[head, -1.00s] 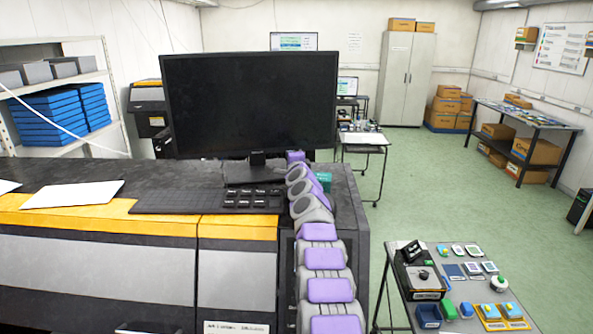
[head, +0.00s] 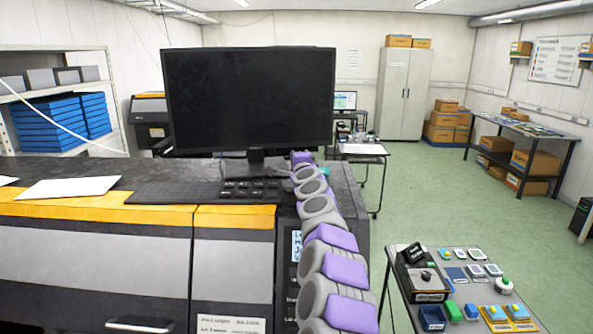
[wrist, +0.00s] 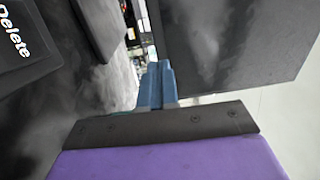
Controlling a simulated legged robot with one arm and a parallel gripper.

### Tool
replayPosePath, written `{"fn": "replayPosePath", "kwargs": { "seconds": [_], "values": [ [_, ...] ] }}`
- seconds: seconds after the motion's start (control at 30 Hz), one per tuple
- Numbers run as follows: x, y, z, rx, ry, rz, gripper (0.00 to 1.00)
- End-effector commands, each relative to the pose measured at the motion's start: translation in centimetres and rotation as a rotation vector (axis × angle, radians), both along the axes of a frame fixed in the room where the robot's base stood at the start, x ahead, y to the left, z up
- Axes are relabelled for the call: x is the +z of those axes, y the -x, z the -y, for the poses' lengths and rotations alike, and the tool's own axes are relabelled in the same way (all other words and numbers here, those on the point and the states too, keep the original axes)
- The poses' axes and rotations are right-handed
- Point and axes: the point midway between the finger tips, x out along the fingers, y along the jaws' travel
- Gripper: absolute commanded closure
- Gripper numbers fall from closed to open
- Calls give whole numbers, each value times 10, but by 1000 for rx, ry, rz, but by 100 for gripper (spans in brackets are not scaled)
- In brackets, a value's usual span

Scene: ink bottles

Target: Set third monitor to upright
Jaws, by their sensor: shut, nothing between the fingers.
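A large black monitor (head: 248,98) stands on a dark stand (head: 255,162) on top of the printer-like machine. Its screen is dark and faces me; how far it leans is hard to tell. My gripper (wrist: 157,85) is shut and empty. In the wrist view its blue-grey fingers point toward the monitor's panel (wrist: 235,40), which fills the upper right; contact cannot be told. In the head view my arm reaches to the monitor's lower right, and the fingertips are hidden. A smaller lit monitor (head: 345,101) stands farther back.
A keypad (head: 250,191) lies before the stand; a "Delete" key (wrist: 15,40) shows close in the wrist view. White paper (head: 68,188) lies at left. A small table (head: 398,318) with several items stands at front right. The green floor (head: 430,200) between is clear.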

Motion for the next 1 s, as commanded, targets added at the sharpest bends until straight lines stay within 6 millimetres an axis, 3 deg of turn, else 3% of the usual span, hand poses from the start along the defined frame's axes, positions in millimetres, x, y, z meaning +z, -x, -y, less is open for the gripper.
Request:
{"fn": "replayPosePath", "kwargs": {
  "seconds": [0.3, 0.73, 0.87, 1.0],
  "values": [
    [0, 23, 0, 5, -3, -1, 100],
    [1, 37, 1, 21, 3, -3, 100],
    [7, 52, -20, 113, 39, -21, 100],
    [25, 99, -61, 310, 140, -37, 100]
  ]
}}
